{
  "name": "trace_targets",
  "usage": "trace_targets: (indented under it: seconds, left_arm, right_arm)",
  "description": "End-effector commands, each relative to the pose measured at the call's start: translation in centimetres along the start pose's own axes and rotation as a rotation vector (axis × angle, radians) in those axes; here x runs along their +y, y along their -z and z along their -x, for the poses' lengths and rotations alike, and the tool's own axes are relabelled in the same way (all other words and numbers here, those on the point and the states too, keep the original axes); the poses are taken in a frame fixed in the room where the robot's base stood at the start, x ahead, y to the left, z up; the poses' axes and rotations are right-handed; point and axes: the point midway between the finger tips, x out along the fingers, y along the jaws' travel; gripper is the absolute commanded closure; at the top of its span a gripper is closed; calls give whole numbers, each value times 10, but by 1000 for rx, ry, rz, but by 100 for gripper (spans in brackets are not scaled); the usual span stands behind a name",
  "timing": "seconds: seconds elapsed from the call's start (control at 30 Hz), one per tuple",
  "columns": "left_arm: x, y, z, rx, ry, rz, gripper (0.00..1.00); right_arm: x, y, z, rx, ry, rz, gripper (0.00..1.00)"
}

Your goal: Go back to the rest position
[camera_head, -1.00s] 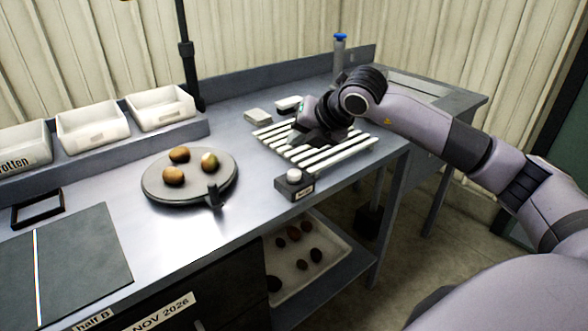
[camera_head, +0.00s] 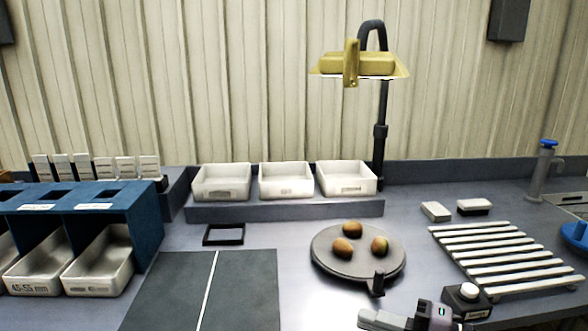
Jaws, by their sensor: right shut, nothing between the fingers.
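My right gripper (camera_head: 372,318) shows at the bottom edge, right of the middle. Its fingers point left and are shut with nothing between them. It appears in front of the round grey turntable (camera_head: 330,262) and left of the small box with a white button (camera_head: 467,299). The rest of my right arm is cut off by the lower edge. My left gripper is not in view.
Three potatoes (camera_head: 342,247) lie on the turntable. A white slatted rack (camera_head: 500,258) stands at right. White bins (camera_head: 286,180) line the back beside a lamp (camera_head: 357,65). A blue sorter (camera_head: 130,215) stands at left, and a dark mat (camera_head: 190,300) lies front left.

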Motion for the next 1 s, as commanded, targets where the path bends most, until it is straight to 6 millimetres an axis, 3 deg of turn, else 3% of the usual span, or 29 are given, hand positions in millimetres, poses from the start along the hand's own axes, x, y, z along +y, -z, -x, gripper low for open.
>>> trace_targets:
  seconds: [0.1,0.27,0.37,0.47,0.6,0.7,0.83,1.0]
  left_arm:
    - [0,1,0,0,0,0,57]
    - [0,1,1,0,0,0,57]
    - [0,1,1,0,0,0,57]
    - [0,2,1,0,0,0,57]
    - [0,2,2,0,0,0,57]
    - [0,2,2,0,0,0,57]
    - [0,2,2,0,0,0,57]
    - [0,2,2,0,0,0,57]
  right_arm:
    - [-12,7,1,-60,-194,-225,100]
    - [-45,-6,19,-247,-388,-539,100]
    - [-84,-15,38,-406,-456,-744,100]
    - [-136,-16,61,-581,-479,-956,100]
    - [-211,2,94,-807,-448,-1228,100]
    - [-253,22,111,-922,-404,-1378,100]
    - [-283,43,124,-1002,-359,-1494,100]
    - [-293,51,127,-1027,-341,-1535,100]
